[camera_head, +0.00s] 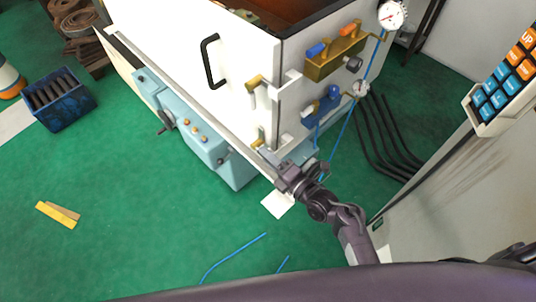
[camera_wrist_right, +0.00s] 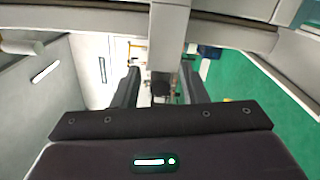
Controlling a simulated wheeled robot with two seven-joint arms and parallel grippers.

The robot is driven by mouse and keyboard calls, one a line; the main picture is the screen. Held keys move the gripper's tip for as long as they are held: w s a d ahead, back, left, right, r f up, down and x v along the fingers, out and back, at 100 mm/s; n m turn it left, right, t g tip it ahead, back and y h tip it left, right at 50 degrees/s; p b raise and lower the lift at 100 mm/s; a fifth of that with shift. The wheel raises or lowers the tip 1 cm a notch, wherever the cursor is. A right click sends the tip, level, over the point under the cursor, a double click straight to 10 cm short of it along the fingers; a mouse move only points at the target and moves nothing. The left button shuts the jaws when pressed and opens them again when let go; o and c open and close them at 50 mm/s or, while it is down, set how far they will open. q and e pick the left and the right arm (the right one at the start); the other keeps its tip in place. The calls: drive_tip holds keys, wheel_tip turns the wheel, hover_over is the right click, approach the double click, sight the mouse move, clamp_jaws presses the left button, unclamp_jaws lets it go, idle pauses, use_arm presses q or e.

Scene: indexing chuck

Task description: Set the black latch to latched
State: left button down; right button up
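A black bar handle (camera_head: 210,62) stands on the white door (camera_head: 175,45) of the machine. I cannot tell whether it is the black latch, and no part is clearly a black latch. My right gripper (camera_head: 272,158) is at the machine's lower front corner, below the brass-coloured fittings (camera_head: 255,82). In the right wrist view its two dark fingers (camera_wrist_right: 160,88) are apart, with a grey upright bar (camera_wrist_right: 170,38) between or beyond them. A small dark part between the fingertips is too small to make out. My left gripper is not in view.
A pale blue base unit (camera_head: 195,125) with knobs juts out under the door. Gauges, valves and blue hoses (camera_head: 345,130) are on the machine's right side. A button panel (camera_head: 505,85) is at right. A blue bin (camera_head: 60,98) stands on the open green floor at left.

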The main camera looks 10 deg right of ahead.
sight(256, 149)
drive_tip(key=shift+w+a, duration=0.2)
drive_tip(key=shift+w, duration=0.05)
clamp_jaws()
drive_tip(key=shift+f, duration=0.1)
drive_tip(key=f+t+y+b, duration=0.1)
drive_tip(key=b, duration=0.4)
drive_tip(key=f+t+y+b, duration=0.1)
drive_tip(key=b, duration=0.5)
drive_tip(key=t+y+b, duration=0.1)
drive_tip(key=t+b, duration=0.1)
drive_tip(key=b, duration=0.3)
drive_tip(key=shift+w+a+f, duration=0.15)
drive_tip(key=shift+w+f, duration=0.1)
drive_tip(key=shift+f, duration=0.15)
drive_tip(key=shift+r+t+b, duration=0.15)
drive_tip(key=shift+t+b, duration=0.15)
drive_tip(key=shift+b, duration=0.3)
unclamp_jaws()
